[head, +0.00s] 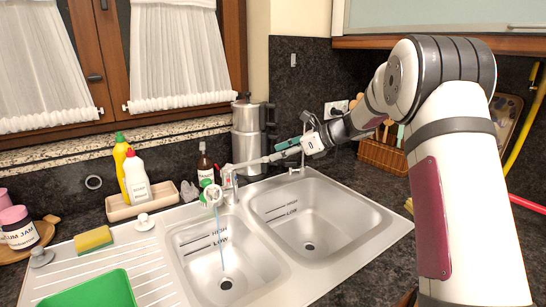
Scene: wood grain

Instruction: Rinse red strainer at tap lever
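The tap (230,186) stands behind the two-basin steel sink, with a thin blue stream of water (221,240) falling from its spout into the left basin. A long pale lever (262,160) runs from the tap toward my gripper (296,148). My gripper is at the lever's far end, with a small teal piece beside it. It is too small to tell whether the fingers touch the lever or are shut. I cannot make out a red strainer; a pinkish-red rod (528,203) shows at the right edge, and I cannot tell what it belongs to.
The left basin (200,262) and right basin (312,222) look empty. A green tub (92,291) and a sponge (93,240) lie on the drainboard. Bottles stand on a tray (150,198) behind. A steel pot (247,138) stands near the gripper, a basket (382,157) behind my arm.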

